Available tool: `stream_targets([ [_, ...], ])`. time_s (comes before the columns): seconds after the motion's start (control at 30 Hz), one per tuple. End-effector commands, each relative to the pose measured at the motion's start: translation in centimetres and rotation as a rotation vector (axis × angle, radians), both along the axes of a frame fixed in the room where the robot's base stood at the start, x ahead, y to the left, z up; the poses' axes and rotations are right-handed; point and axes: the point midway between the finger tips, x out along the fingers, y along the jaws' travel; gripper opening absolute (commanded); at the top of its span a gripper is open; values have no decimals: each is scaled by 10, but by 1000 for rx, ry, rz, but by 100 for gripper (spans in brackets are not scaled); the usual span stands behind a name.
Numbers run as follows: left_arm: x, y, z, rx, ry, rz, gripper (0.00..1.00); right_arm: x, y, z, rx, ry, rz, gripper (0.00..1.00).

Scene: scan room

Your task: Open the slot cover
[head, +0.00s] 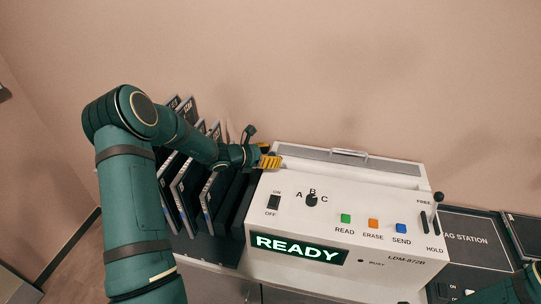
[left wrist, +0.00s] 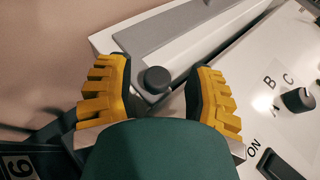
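The slot cover (head: 390,166) is a long grey strip along the back top of the white machine (head: 330,222), with a metal handle (head: 349,153) at its rear edge. It looks closed. It also shows in the left wrist view as a grey panel (left wrist: 185,28). My left gripper (head: 269,161) is at the machine's back left corner, at the cover's left end. In the left wrist view its yellow fingers (left wrist: 157,90) are spread, with a dark round knob (left wrist: 157,78) between them. Contact with the knob cannot be told. My right gripper is out of view.
Dark upright cartridges (head: 190,190) stand in a rack left of the machine. The front panel has a lit READY display (head: 297,248), a rotary knob (head: 312,200), coloured buttons (head: 373,224) and a FREE/HOLD lever (head: 438,197). A dark station panel (head: 470,240) lies to the right.

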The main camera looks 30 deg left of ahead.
Motion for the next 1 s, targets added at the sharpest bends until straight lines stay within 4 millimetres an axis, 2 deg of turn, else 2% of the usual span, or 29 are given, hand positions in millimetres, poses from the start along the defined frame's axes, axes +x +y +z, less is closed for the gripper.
stream_targets([
  [0.17, -6, 4, 3, 1, -1, 1, 54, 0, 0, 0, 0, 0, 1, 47],
  [0.27, -16, 11, 9, 3, -1, 2, 54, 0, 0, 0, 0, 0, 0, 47],
  [0.7, -83, 47, 40, 1, -1, 1, 54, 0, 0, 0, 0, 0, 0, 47],
  [1.0, -97, 54, 46, 1, 0, 0, 54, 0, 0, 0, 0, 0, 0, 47],
])
